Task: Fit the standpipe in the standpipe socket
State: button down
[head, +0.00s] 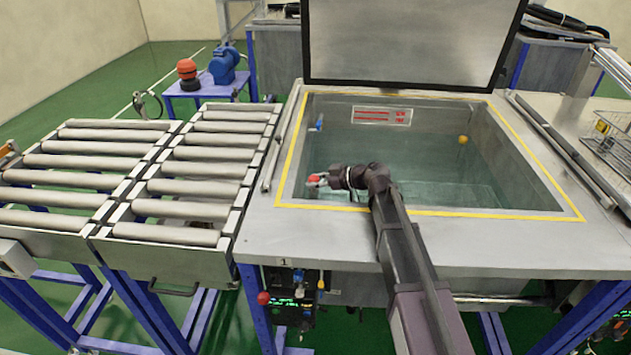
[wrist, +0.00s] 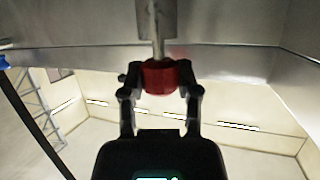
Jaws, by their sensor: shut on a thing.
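My gripper (head: 317,181) is over the left front part of the open water tank, inside its yellow-edged rim. In the wrist view, my gripper (wrist: 160,78) is shut on a red collar with a grey metal stem; I take this to be the standpipe (wrist: 157,72). Its red part also shows in the head view (head: 313,178). The stem runs to a wider grey piece at the top edge of the wrist view. The stem is not clear in the head view. I cannot make out the standpipe socket in either view.
The tank's lid (head: 410,40) stands open at the back. An orange ball (head: 462,139) and a small blue fitting (head: 319,122) are at the tank's walls. A roller conveyor (head: 190,170) stands left, and a wire basket (head: 610,140) right. The tank's middle is open water.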

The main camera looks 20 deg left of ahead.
jog(key=shift+f, duration=0.25)
jog(key=shift+c, duration=1.3)
grip_release()
jog(key=shift+r, duration=0.15)
notch_tip(320, 180, up, 10)
jog(key=p, duration=1)
jog(key=shift+r, duration=0.1)
jog(key=shift+a, duration=0.1)
